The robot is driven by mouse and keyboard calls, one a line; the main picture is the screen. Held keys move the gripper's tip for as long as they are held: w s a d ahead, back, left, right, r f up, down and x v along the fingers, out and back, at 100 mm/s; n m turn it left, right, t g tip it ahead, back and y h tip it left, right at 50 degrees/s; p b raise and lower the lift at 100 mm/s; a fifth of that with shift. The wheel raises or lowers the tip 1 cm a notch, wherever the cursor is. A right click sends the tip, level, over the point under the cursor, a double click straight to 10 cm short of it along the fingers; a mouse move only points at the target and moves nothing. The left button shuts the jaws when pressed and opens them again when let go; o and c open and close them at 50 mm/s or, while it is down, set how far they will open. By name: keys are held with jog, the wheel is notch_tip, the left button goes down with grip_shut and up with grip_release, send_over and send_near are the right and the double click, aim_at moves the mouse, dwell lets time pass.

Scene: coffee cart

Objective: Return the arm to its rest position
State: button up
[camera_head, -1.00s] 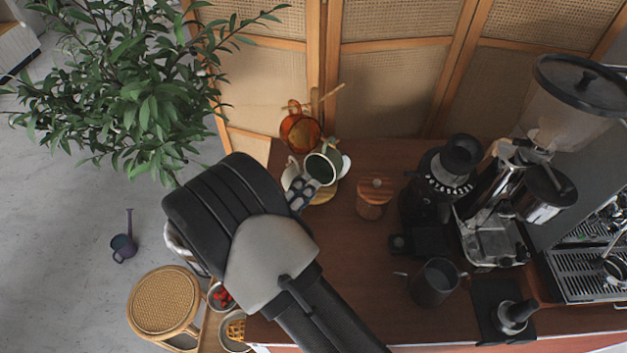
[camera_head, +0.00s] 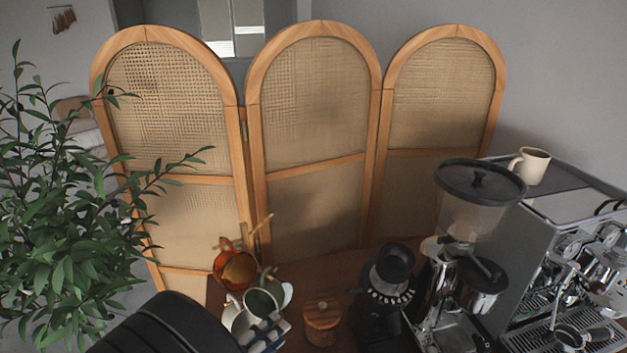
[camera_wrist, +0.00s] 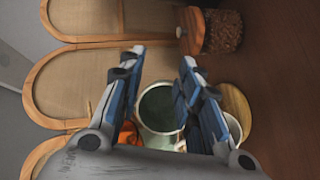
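My gripper (camera_wrist: 162,57) is open in the wrist view, its two blue-grey fingers wide apart. A mug with a dark green inside (camera_wrist: 158,108) shows between the fingers in that view; I cannot tell whether it lies between them or beyond. In the head view my arm comes in at the bottom left, and the gripper fingers (camera_head: 266,337) show just below the green mug (camera_head: 262,303) and a pale cup (camera_head: 236,318). I cannot tell whether they touch. Nothing is seen held.
An amber glass pot (camera_head: 235,270) stands behind the cups. A wooden-lidded jar (camera_head: 322,322), a black grinder (camera_head: 388,285), a taller grinder (camera_head: 478,205) and an espresso machine (camera_head: 575,250) stand to the right. A folding screen (camera_head: 312,110) closes the back; a plant (camera_head: 60,240) is left.

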jog(key=s+d+r+m+g, duration=0.3)
jog(key=d+r+g, duration=0.15)
jog(key=d, duration=0.55)
jog(key=s+d+r+m+g, duration=0.25)
jog(key=d+g, duration=0.25)
jog(key=d, duration=0.5)
jog(key=s+d+r+m+t+y+b, duration=0.1)
jog(key=s+r+y, duration=0.2)
jog(key=s, duration=0.3)
jog(key=s+d+r+m+y, duration=0.2)
jog(key=s+r+y, duration=0.1)
jog(key=s+y, duration=0.3)
jog(key=shift+s+d+t+b, duration=0.3)
jog(key=shift+s+t+b, duration=0.1)
jog(key=shift+s, duration=0.35)
dwell(0.7)
